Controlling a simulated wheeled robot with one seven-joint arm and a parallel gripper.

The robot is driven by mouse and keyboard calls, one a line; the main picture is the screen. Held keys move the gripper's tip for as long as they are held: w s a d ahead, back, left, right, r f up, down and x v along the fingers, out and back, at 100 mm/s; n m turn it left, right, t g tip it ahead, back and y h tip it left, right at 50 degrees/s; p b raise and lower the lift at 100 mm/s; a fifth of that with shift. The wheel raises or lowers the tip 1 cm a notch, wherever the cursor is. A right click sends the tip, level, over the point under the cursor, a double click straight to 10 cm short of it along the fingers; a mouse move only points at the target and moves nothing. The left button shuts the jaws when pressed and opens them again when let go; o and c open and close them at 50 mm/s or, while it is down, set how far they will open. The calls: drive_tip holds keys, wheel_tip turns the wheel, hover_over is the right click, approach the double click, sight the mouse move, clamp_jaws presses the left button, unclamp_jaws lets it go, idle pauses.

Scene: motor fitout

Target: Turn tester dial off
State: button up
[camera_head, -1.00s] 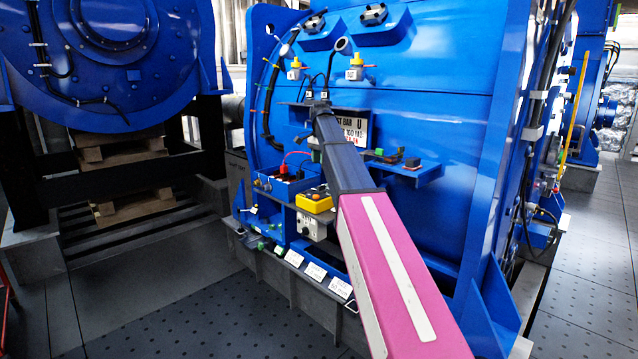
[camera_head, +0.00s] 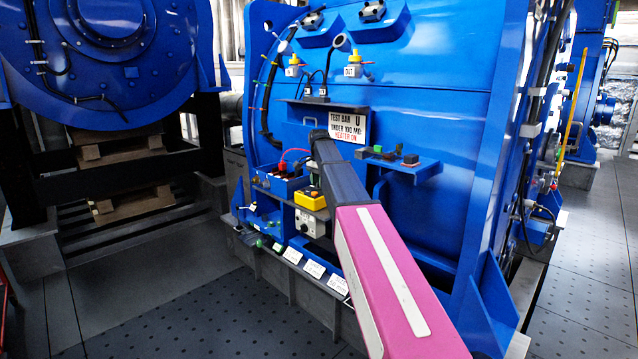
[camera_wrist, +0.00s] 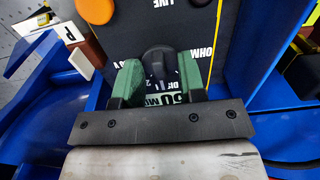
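The tester's black dial (camera_wrist: 158,60) stands up from a dark face with white lettering in the wrist view. My gripper (camera_wrist: 160,80) has green fingers, one on each side of the dial, with printed marks showing between them. I cannot tell whether the fingers touch the dial or leave small gaps. The dial's pointer setting is not readable.
An orange round knob (camera_wrist: 95,10) lies on the tester face near the dial. Blue brackets flank the tester. A shelf (camera_head: 410,170) with small parts is at right.

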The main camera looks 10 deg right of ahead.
clamp_jaws()
drive_tip(key=shift+n, duration=0.3)
drive_tip(key=shift+s+d+n, duration=0.1)
drive_tip(key=shift+n, duration=3)
unclamp_jaws()
drive_tip(key=shift+r, duration=0.1)
